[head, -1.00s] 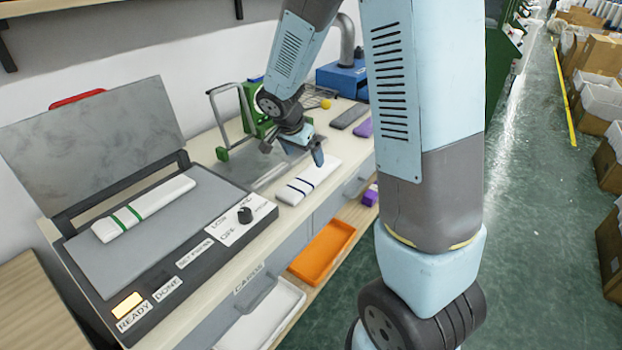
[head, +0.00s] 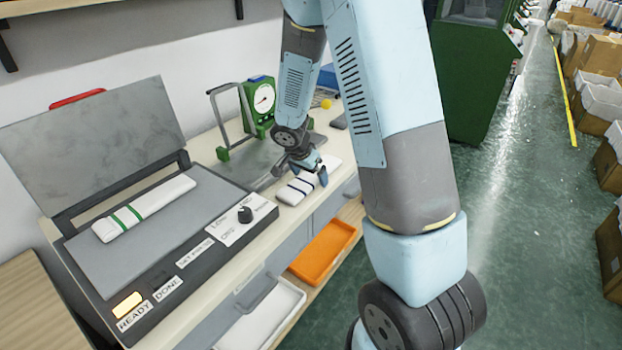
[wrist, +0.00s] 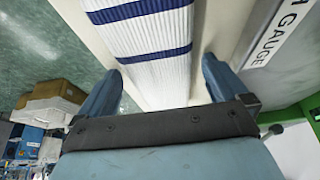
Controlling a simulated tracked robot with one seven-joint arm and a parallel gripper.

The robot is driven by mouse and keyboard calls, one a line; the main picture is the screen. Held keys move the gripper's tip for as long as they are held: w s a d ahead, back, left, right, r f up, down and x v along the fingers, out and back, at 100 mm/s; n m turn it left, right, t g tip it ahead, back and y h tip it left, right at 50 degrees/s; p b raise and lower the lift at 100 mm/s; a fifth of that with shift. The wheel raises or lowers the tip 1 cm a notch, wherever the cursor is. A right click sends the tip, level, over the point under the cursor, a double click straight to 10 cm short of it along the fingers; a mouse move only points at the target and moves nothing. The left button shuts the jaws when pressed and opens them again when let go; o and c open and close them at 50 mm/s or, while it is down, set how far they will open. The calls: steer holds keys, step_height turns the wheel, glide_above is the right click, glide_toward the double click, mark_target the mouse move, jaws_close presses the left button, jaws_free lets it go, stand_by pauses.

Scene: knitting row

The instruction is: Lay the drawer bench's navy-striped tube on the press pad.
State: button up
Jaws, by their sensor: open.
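The navy-striped tube (head: 300,186) is white, ribbed and flat, with navy bands, and lies on the bench top right of the press. In the wrist view the tube (wrist: 145,42) runs between my gripper's two fingers. My gripper (head: 318,176) is open over the tube, one finger on each side, not closed on it. The press pad (head: 165,255) is a grey surface under a raised lid (head: 95,145). A white tube with green stripes (head: 145,207) lies on the pad toward its back. My gripper hides part of the navy-striped tube in the head view.
The press front has a knob (head: 245,214) and a lit READY lamp (head: 127,305). A green gauge stand (head: 258,105) is behind my gripper. An orange tray (head: 323,250) and a white tray (head: 262,315) sit below the bench top. The pad's front part is clear.

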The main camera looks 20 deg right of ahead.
steer(key=shift+c, duration=0.2)
steer(key=c, duration=1)
